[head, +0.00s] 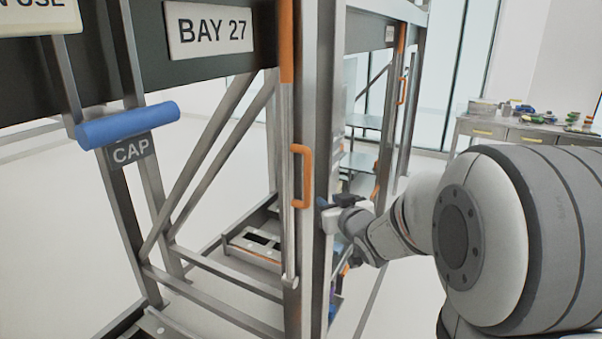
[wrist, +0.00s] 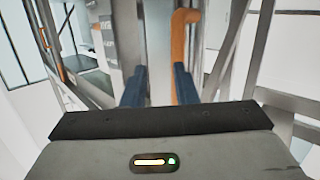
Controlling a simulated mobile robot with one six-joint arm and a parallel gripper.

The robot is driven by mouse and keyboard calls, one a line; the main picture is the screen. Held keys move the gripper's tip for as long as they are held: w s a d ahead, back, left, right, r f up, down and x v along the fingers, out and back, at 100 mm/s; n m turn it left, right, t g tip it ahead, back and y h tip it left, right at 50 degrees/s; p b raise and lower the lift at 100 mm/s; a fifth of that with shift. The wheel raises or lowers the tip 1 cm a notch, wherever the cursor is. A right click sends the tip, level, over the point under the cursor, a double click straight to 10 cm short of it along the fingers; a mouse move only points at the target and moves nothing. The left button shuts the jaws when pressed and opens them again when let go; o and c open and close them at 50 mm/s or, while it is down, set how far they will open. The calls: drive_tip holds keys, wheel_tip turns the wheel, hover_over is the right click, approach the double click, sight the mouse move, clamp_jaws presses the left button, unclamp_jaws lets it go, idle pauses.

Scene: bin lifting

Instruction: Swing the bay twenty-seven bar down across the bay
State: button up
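The bay twenty-seven bar (head: 291,240) hangs upright along the rack post below the BAY 27 sign (head: 208,30).
A blue padded bar (head: 128,125) with a CAP label (head: 131,151) is on the left upright. Further bays with orange handles (head: 402,90) stand behind. A side table (head: 520,135) with small items is at the back right. Diagonal braces (head: 205,150) cross the frame's side.

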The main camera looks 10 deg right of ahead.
sight(309, 181)
drive_tip(key=w+a+y, duration=0.1)
drive_tip(key=w, duration=0.1)
drive_tip(key=w+a+r+n+y+p, duration=0.1)
drive_tip(key=w+a, duration=0.1)
drive_tip(key=w, duration=0.1)
drive_tip(key=w+a+r+t+y+p, duration=0.1)
drive_tip(key=w, duration=0.2)
drive_tip(key=shift+w+a, duration=0.15)
drive_tip(key=shift+w, duration=0.1)
clamp_jaws()
